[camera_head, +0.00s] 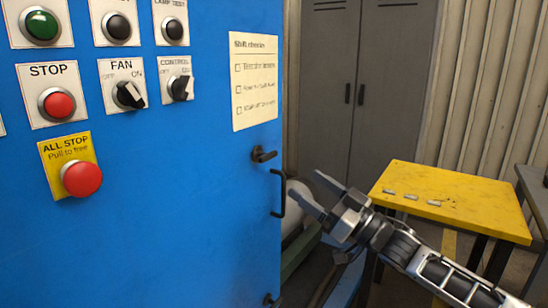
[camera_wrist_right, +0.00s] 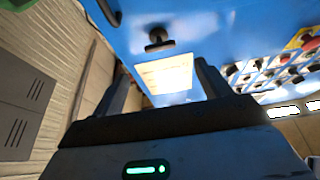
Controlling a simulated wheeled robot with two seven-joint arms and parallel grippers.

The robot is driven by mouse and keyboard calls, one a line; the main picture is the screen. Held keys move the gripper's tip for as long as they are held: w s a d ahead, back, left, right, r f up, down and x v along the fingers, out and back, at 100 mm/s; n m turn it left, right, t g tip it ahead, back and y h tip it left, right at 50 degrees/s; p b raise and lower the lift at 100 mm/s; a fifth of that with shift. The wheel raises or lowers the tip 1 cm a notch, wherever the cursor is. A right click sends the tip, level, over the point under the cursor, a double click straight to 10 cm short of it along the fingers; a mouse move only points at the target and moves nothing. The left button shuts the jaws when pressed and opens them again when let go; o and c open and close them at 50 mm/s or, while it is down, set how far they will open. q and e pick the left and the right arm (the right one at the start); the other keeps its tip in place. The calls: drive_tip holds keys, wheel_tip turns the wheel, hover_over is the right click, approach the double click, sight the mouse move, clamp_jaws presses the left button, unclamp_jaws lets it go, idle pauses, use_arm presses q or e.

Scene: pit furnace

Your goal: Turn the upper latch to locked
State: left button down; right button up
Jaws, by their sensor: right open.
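The upper latch (camera_head: 263,154) is a small black knob with a short bar, on the right edge of the blue cabinet door (camera_head: 215,200). Its bar looks close to level in the head view. In the right wrist view the upper latch (camera_wrist_right: 158,40) sits ahead, between and beyond the fingers. My right gripper (camera_head: 309,185) is open and empty, to the right of the latch and apart from it. It also shows in the right wrist view (camera_wrist_right: 163,68). My left gripper is not in view.
A black door handle (camera_head: 280,193) stands out just below the latch, near my right fingers. A lower latch (camera_head: 272,299) is at the bottom edge. Buttons and switches, including the red ALL STOP button (camera_head: 82,179), fill the left. A yellow table (camera_head: 460,195) stands right.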

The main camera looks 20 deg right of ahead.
sight(271, 158)
drive_tip(key=p+x, duration=0.1)
drive_tip(key=x, duration=0.9)
drive_tip(key=shift+w+a+p, duration=0.1)
drive_tip(key=shift+w+p, duration=0.05)
drive_tip(key=shift+p, duration=0.2)
drive_tip(key=c, duration=1)
